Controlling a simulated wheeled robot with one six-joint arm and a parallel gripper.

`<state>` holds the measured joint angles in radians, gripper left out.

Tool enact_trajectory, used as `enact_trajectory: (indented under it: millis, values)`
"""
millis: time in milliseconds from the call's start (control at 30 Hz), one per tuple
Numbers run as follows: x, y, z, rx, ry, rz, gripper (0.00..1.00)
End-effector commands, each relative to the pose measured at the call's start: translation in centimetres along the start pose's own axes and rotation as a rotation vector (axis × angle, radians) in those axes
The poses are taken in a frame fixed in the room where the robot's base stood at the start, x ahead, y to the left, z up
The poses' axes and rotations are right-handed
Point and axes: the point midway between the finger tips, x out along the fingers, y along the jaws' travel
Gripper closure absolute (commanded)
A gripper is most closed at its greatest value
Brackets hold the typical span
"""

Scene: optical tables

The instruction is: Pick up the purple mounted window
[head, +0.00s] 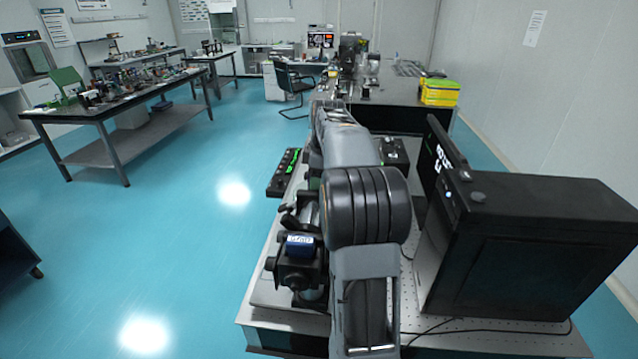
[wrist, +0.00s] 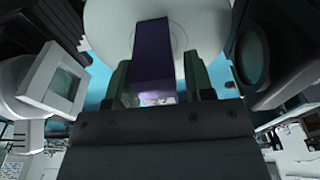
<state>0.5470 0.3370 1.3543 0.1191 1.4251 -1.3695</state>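The purple mounted window shows in the wrist view as a dark purple upright block (wrist: 152,55) in front of a round white disc. My gripper (wrist: 155,80) has its two fingers on either side of the purple block. A narrow gap shows between the block and the right finger, and the left finger is very close to it. The gripper looks open around the block. In the head view my arm hides the gripper and the purple window.
In the wrist view a white-framed square part (wrist: 55,82) is close on the left and a dark round-apertured part (wrist: 262,55) on the right. In the head view a black box (head: 530,245) stands right of my arm, and a blue-labelled device (head: 298,262) stands left on the optical table.

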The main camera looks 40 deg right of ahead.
Motion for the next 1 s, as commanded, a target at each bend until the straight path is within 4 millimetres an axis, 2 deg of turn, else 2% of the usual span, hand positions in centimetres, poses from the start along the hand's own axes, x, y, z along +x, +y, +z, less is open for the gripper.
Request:
enact_trajectory:
  millis: [67,500,833,1000]
  values:
    - [0.0,0.0,0.0,0.000,0.000,0.000,0.60]
    - [-0.1,0.0,0.0,0.000,0.000,0.001,1.00]
    - [-0.4,0.0,-0.1,-0.001,0.001,0.002,1.00]
    - [-2.2,0.1,-0.3,-0.001,0.001,0.004,1.00]
